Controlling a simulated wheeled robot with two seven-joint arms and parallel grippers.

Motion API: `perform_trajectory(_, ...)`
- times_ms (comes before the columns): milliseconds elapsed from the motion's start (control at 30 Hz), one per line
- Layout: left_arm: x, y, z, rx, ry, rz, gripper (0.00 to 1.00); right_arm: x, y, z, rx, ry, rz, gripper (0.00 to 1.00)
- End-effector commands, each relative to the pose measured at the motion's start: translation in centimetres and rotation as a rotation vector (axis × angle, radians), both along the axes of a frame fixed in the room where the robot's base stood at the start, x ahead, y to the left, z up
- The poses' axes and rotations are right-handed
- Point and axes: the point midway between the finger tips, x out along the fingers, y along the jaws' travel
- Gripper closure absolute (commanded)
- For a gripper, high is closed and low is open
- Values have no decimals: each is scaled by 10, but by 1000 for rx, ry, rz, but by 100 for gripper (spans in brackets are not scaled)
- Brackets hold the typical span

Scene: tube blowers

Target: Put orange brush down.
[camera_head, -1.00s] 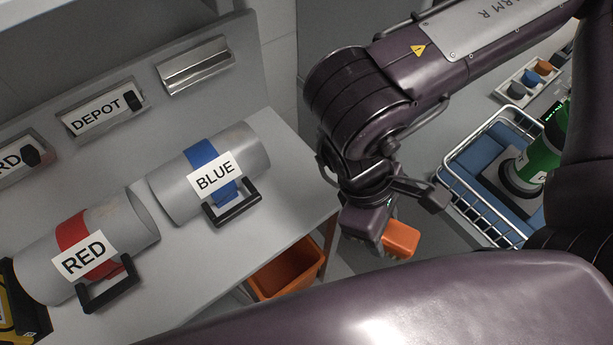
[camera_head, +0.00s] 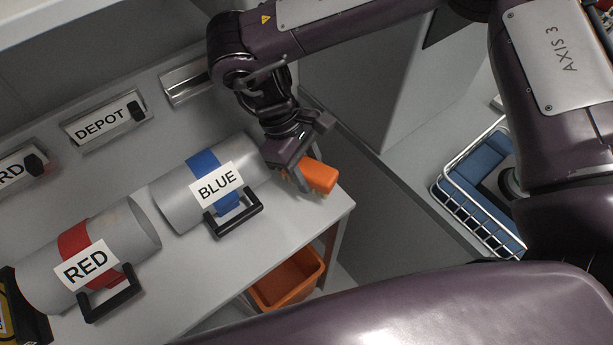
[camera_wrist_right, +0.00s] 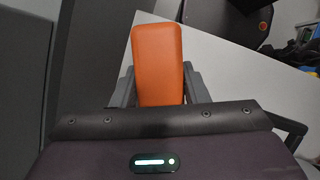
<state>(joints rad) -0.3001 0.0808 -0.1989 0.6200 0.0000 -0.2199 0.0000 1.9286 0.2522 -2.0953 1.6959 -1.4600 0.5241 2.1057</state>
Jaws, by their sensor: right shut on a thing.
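The orange brush (camera_head: 320,177) is held in my right gripper (camera_head: 300,178), just right of the blue-banded tube at the bench's right end. In the right wrist view the brush (camera_wrist_right: 158,62) stands between the two fingers (camera_wrist_right: 158,90), above the grey bench top (camera_wrist_right: 225,75). Whether its underside touches the bench I cannot tell. My left gripper is out of view.
The tube labelled BLUE (camera_head: 180,195) and the tube labelled RED (camera_head: 125,225) lie on the bench, each with a black handle. An orange bin (camera_head: 290,280) sits below the bench. A wire basket (camera_head: 470,215) stands at right.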

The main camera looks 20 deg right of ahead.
Motion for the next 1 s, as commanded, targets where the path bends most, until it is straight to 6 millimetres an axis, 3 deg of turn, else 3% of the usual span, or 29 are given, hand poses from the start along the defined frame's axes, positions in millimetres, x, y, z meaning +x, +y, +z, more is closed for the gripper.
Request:
perform_trajectory(333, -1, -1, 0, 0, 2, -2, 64, -1, 1, -40, 2, 1, -2, 78)
perform_trajectory(800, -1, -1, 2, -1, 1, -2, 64, 4, 1, -50, 1, -3, -2, 78)
perform_trajectory(833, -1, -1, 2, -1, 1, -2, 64, 4, 1, -49, 1, -3, -1, 57)
perform_trajectory(1000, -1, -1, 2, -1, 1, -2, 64, 4, 1, -49, 1, -3, -1, 38)
